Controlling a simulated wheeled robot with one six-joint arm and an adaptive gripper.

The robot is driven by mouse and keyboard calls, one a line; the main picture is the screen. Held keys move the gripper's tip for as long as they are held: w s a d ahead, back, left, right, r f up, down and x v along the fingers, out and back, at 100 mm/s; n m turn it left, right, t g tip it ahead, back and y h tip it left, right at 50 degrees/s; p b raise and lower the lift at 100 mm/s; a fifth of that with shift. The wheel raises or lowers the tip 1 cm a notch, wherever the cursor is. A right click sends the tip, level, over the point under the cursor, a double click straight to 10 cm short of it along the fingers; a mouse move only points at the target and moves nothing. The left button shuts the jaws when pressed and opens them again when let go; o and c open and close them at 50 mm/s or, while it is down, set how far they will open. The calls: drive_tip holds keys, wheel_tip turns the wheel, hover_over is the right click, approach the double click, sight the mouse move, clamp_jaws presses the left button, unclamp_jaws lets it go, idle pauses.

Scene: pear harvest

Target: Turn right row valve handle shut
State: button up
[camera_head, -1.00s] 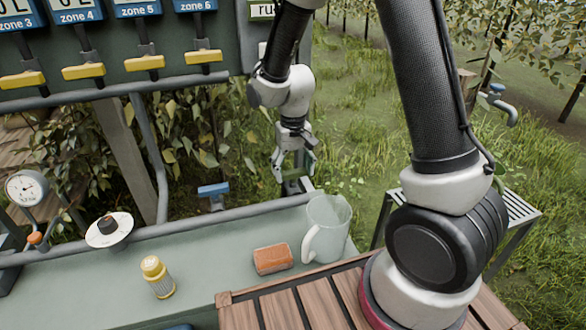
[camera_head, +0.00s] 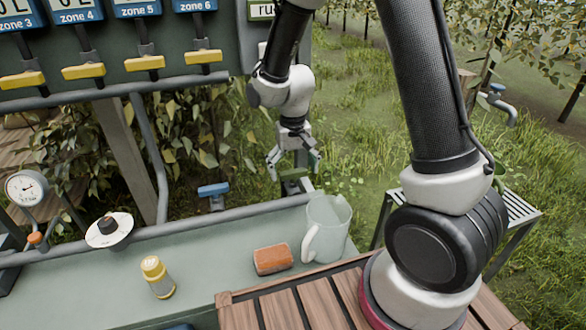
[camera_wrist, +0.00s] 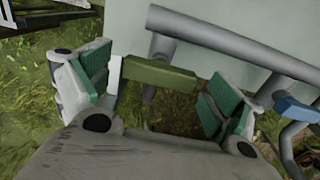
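The green valve handle (camera_head: 293,174) is the right one of two low handles beyond the bench. In the wrist view, the green handle (camera_wrist: 160,73) is a flat bar lying between my finger pads, its left end close to the left pad. It appears crosswise to the short grey pipe (camera_wrist: 158,50) behind it. My gripper (camera_head: 294,166) is open around the handle, pointing down; whether a finger touches it I cannot tell. The blue handle (camera_head: 213,189) is to the left, and it also shows at the right of the wrist view (camera_wrist: 296,108).
A grey rail (camera_head: 150,232) runs along the bench's far edge. Yellow zone levers (camera_head: 145,62) hang upper left. A slatted stand (camera_head: 515,208) is right.

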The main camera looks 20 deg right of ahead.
sight(293, 171)
wheel_tip(293, 171, up, 12)
idle(0.6)
drive_tip(key=s+d+r+t, duration=0.2)
drive_tip(key=s+d+r, duration=0.4)
drive_tip(key=s, duration=0.4)
drive_tip(key=s+d+r+t, duration=0.2)
drive_tip(key=s+d+r, duration=0.4)
drive_tip(key=s+d, duration=0.3)
drive_tip(key=shift+s+d, duration=0.15)
drive_tip(key=shift+s, duration=0.95)
